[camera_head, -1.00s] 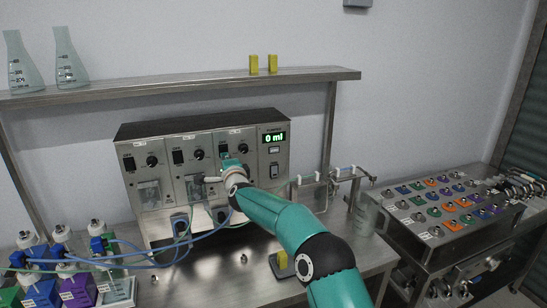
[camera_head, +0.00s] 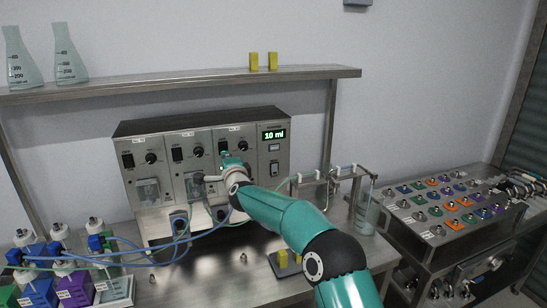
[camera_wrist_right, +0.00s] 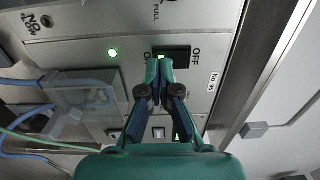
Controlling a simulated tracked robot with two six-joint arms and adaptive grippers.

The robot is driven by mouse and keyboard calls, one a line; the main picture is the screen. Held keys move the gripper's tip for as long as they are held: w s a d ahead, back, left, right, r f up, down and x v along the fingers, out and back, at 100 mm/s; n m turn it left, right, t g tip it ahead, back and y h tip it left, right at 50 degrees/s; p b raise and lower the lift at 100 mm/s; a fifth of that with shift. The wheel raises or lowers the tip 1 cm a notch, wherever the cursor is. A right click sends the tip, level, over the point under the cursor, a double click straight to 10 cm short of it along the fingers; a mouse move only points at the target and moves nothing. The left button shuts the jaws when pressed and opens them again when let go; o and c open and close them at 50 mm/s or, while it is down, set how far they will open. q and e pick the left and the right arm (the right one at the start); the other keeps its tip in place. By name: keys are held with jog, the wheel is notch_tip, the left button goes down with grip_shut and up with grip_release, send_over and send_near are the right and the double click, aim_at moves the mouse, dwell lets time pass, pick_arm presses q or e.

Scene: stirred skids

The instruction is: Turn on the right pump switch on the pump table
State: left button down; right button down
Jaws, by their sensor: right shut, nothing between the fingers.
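The metal pump unit (camera_head: 160,215) stands on the pump table (camera_head: 215,283), with three switch panels side by side. Its display (camera_head: 273,135) reads 10 ml in green. My right gripper (camera_head: 231,158) is at the upper part of the right panel and hides most of that panel's switch. In the right wrist view the gripper (camera_wrist_right: 160,62) is shut and empty, its tips at the black right pump switch (camera_wrist_right: 178,52), marked OFF at one end. Contact is hard to judge. A green lamp (camera_wrist_right: 112,53) glows beside it. My left gripper is out of view.
Bottles with blue tubing (camera_head: 60,235) stand at the left. A beaker (camera_head: 367,213) stands at the table's right, under a metal tube rack (camera_head: 312,182). A shelf (camera_head: 180,84) spans above the unit.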

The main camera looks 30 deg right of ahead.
aim_at(223, 144)
jog(key=shift+r+p, duration=1.15)
jog(key=shift+r, duration=0.35)
